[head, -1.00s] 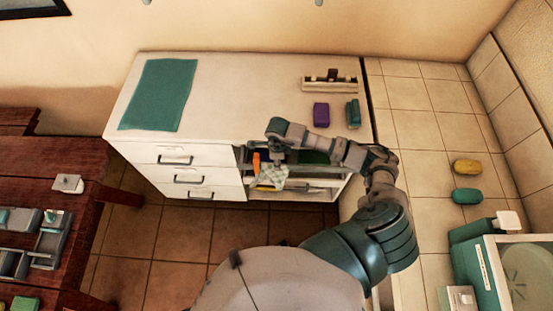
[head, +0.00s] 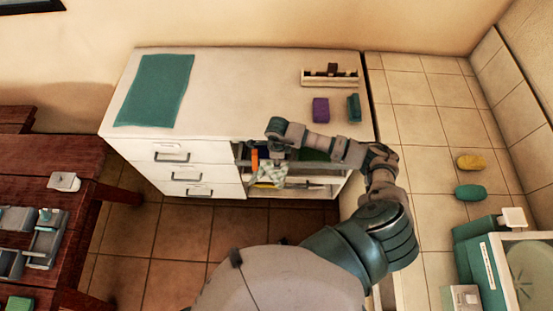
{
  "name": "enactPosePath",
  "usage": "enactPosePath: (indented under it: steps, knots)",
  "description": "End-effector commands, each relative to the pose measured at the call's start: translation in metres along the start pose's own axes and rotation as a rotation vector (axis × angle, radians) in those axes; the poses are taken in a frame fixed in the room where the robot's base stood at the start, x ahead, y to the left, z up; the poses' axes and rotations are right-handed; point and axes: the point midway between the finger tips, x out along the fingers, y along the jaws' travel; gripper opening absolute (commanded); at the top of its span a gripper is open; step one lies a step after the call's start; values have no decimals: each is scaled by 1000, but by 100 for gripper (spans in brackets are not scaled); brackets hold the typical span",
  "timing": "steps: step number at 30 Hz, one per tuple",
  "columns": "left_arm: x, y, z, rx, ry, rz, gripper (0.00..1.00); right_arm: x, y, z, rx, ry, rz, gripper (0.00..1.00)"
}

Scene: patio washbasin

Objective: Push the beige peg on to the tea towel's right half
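A teal cloth (head: 155,90), perhaps the tea towel, lies flat on the left of the white cabinet top. I cannot make out a beige peg for certain. My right arm reaches in from the right, across the cabinet's front. My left gripper is not in view.
A pale rack (head: 330,78), a purple block (head: 321,110) and a teal block (head: 354,108) are on the cabinet top's right. Its middle is clear. An orange item (head: 255,158) is in the shelves. Yellow (head: 471,162) and teal (head: 471,192) soaps lie on the tiled counter.

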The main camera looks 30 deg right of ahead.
Motion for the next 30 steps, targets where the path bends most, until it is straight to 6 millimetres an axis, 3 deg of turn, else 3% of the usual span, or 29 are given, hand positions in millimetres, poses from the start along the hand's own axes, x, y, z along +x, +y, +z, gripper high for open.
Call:
enactPosePath:
  steps: [4, 5, 6, 8, 9, 20, 23, 30]
  knots:
    - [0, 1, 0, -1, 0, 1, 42, 0, 0, 0, 0, 0, 0, 21]
    - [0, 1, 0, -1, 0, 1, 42, 0, 0, 0, 0, 1, 0, 43]
    - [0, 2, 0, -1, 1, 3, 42, 0, 0, 0, 0, 1, 0, 53]
    - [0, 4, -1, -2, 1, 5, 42, 0, 0, 0, 0, 1, 0, 68]
    - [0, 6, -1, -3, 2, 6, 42, 0, 0, 0, 0, 0, 0, 70]
    - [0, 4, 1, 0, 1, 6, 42, -6, 0, 1, 0, 0, -1, 70]
    - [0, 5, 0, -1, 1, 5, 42, -20, -1, 1, -1, -2, -3, 70]
    - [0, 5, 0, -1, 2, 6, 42, -74, -2, 0, -1, -3, -3, 70]
